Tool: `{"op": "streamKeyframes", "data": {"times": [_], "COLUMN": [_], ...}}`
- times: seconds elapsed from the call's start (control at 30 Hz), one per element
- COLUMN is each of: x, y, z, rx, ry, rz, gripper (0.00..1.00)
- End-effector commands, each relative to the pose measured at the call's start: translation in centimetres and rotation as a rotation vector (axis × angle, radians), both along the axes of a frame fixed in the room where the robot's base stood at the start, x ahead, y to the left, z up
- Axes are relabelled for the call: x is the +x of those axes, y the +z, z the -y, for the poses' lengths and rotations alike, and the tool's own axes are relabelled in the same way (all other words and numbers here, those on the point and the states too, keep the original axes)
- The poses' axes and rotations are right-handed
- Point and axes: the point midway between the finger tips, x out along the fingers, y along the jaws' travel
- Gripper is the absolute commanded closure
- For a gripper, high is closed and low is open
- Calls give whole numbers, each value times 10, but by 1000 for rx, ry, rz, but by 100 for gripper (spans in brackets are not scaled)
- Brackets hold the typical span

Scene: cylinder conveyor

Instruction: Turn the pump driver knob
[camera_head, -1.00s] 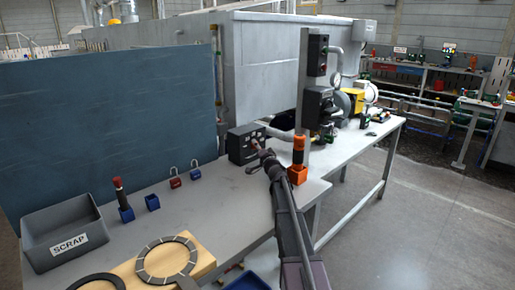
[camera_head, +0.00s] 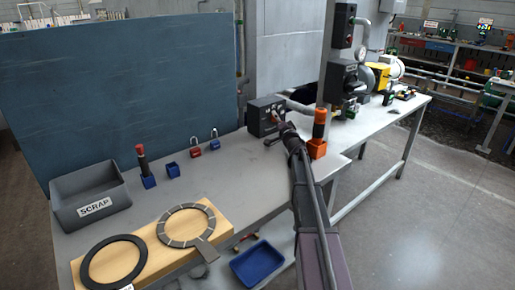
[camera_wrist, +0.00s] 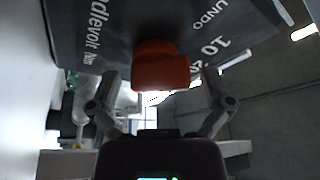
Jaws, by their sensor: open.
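An orange knob (camera_wrist: 160,68) stands out from a dark panel (camera_wrist: 95,30) with white lettering, part of it reading "UNDO" and "10". In the wrist view my gripper (camera_wrist: 160,84) is open, one finger on each side of the knob with gaps showing. I cannot tell whether the fingertips reach past its front face. In the head view my gripper (camera_head: 278,131) is at the front of a small black box (camera_head: 257,122) at the back of the grey bench. My arm partly hides the box's front there, and the knob is too small to make out clearly.
An orange holder (camera_head: 317,149) with an orange-and-black handled tool stands just right of my arm, beside a grey post. Red and blue padlocks (camera_head: 195,151), a scrap bin (camera_head: 90,195) and a wooden board (camera_head: 228,225) are to the left. A blue tray (camera_head: 258,264) sits lower down.

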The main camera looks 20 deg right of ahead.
Motion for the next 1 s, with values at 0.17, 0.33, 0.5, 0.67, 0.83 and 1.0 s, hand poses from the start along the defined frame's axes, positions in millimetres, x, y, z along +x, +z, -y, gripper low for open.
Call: {"op": "streamKeyframes", "data": {"times": [0.17, 0.33, 0.5, 0.67, 0.83, 1.0], "x": [0, 0, 0, 0, 0, 0], "y": [2, 2, 2, 2, 2, 2], "z": [0, 0, 1, 1, 1, 1], "rx": [50, 116, 187, 246, 306, 363], "ry": [0, -1, -1, 0, -1, 0], "rz": [-19, -44, -69, -91, -112, -132], "gripper": [0, 0, 0, 0, 0, 0]}}
